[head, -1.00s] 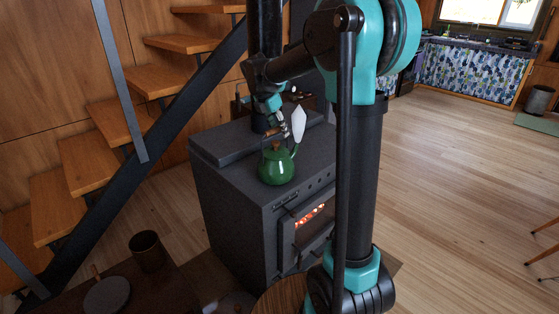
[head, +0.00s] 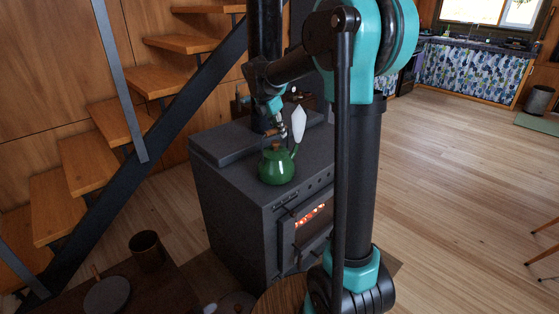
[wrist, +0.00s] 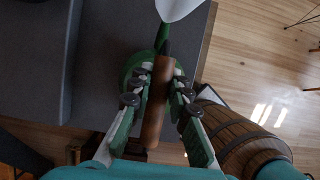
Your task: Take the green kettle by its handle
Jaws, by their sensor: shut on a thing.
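The green kettle (head: 277,168) stands upright on the dark stove (head: 228,178), its spout towards the right. Its brown wooden handle (wrist: 153,112) runs between my fingers in the wrist view. My gripper (head: 275,130) is above the kettle in the head view. In the wrist view my gripper (wrist: 160,78) is shut on the handle, one finger on each side. The green kettle body (wrist: 138,62) is partly hidden by the fingers there. A pale, leaf-shaped form (head: 298,123) shows above the spout.
Fire glows behind the stove's front window (head: 309,216). A dark stovepipe (head: 265,35) rises close behind my gripper. Stairs (head: 120,118) stand at the left. A low table with a brown mug (head: 147,251) is at the lower left. Open floor lies to the right.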

